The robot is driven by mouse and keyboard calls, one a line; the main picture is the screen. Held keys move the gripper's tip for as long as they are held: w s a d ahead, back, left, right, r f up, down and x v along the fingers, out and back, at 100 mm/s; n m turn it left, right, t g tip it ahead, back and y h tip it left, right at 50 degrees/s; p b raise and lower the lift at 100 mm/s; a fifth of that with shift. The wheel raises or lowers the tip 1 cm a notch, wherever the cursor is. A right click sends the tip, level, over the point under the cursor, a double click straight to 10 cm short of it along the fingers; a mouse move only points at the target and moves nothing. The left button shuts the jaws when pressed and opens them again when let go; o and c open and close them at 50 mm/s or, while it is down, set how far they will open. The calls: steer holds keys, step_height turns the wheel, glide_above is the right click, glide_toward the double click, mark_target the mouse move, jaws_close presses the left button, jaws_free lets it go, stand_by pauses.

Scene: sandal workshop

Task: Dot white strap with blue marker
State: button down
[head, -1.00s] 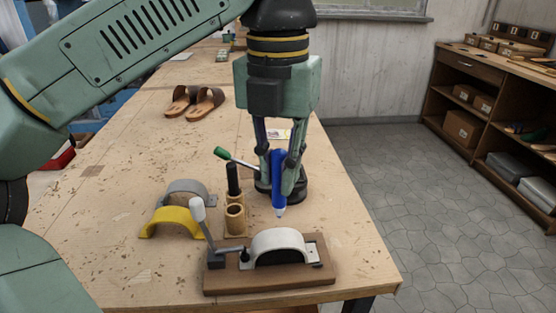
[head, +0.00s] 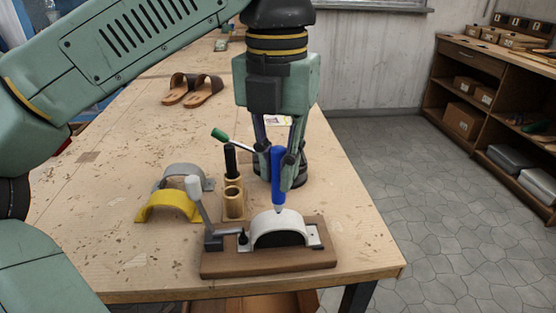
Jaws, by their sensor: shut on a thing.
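My gripper (head: 280,160) is shut on the blue marker (head: 278,178), which points down, close to upright. The marker's pale tip is at the top of the white strap (head: 264,224); I cannot tell whether it touches. The white strap arches over a dark form on a brown wooden fixture (head: 270,264). A lever clamp with a pale knob (head: 194,188) stands at the fixture's left end.
A yellow strap (head: 168,206) and a grey strap (head: 184,173) lie left of the fixture. A wooden holder (head: 233,203) with a black marker (head: 230,160) stands behind it, near a green-handled tool (head: 219,135). Brown sandals (head: 192,90) lie farther back.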

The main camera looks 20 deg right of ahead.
mark_target(278, 148)
steer(key=shift+f+b, duration=0.4)
steer(key=shift+f, duration=0.25)
steer(key=shift+r, duration=0.1)
stand_by(0.5)
step_height(278, 148, up, 5)
steer(key=p, duration=0.5)
steer(key=shift+r, duration=1)
steer(key=shift+f+b, duration=0.1)
steer(key=shift+b, duration=0.25)
